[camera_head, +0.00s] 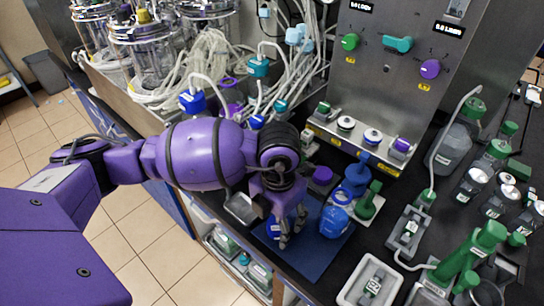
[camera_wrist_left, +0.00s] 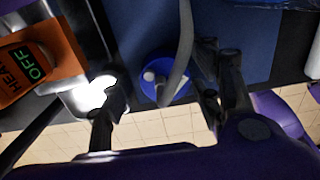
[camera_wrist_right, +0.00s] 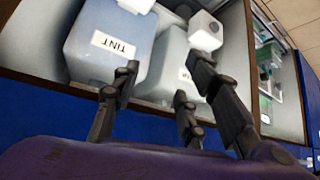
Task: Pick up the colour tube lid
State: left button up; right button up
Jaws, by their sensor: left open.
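A round blue lid (camera_wrist_left: 160,78) with a grey tube (camera_wrist_left: 184,45) rising from it shows in the left wrist view, on or beside a dark blue mat. I take it to be the colour tube lid. My left gripper (camera_wrist_left: 160,98) is open, with its fingers apart on both sides of the lid. In the head view my left gripper (camera_head: 287,238) points down at the mat (camera_head: 308,262), partly hiding a blue part (camera_head: 272,229). Contact cannot be told. My right gripper (camera_wrist_right: 160,85) is open in front of a pale blue container labelled TINT (camera_wrist_right: 110,42).
A blue round container (camera_head: 334,222) stands right of my left gripper, near a green-handled piece (camera_head: 369,200). An orange heater display reading OFF (camera_wrist_left: 33,62) is close to the left fingers. Behind stands a control panel (camera_head: 385,85). Bottles crowd the right side.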

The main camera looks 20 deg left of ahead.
pick_arm(q)
jog(key=shift+f, duration=0.15)
jog(key=c, duration=1)
